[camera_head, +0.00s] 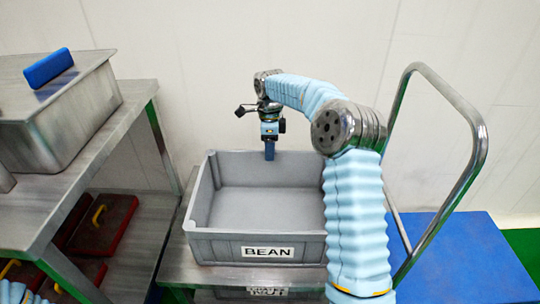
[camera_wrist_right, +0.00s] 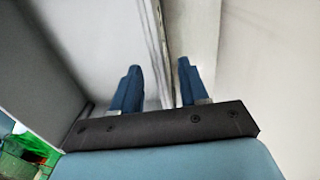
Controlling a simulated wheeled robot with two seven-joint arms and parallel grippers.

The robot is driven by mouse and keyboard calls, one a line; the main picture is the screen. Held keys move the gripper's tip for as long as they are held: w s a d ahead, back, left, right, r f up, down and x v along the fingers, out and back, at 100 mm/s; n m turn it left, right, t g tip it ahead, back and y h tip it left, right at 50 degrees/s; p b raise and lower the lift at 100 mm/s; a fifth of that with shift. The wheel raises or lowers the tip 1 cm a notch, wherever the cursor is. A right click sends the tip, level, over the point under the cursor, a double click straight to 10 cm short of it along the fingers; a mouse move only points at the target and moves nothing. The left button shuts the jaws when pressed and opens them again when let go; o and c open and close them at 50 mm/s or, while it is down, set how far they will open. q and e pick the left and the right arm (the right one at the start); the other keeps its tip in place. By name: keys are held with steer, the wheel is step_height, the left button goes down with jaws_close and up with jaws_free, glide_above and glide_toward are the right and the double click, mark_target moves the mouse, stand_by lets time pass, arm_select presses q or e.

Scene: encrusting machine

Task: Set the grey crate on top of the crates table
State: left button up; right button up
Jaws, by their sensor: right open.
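The grey crate (camera_head: 264,252), labelled BEAN, sits upright and empty-looking on a low steel table (camera_head: 174,268). My right gripper (camera_head: 270,152) points down at the crate's far rim. It is open; in the right wrist view its two blue fingers (camera_wrist_right: 157,85) stand apart, with a pale wall edge running between them. In the head view a finger overlaps the inside of the far wall; the other finger is hidden there. I cannot tell whether the fingers touch the crate. My left gripper does not show clearly; only a small light blue part is at the bottom left corner.
A taller steel table (camera_head: 105,132) at left holds a metal box (camera_head: 75,118) with a blue handle. Red lidded trays (camera_head: 103,226) lie on its lower shelf. A blue cart (camera_head: 470,262) with a metal handle stands right. Another labelled crate (camera_head: 268,292) shows below the tabletop.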

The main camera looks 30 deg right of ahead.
step_height(320, 180, up, 9)
steer(key=p, duration=0.1)
steer(key=shift+w+d, duration=0.15)
steer(key=shift+w, duration=0.05)
steer(key=shift+f, duration=0.15)
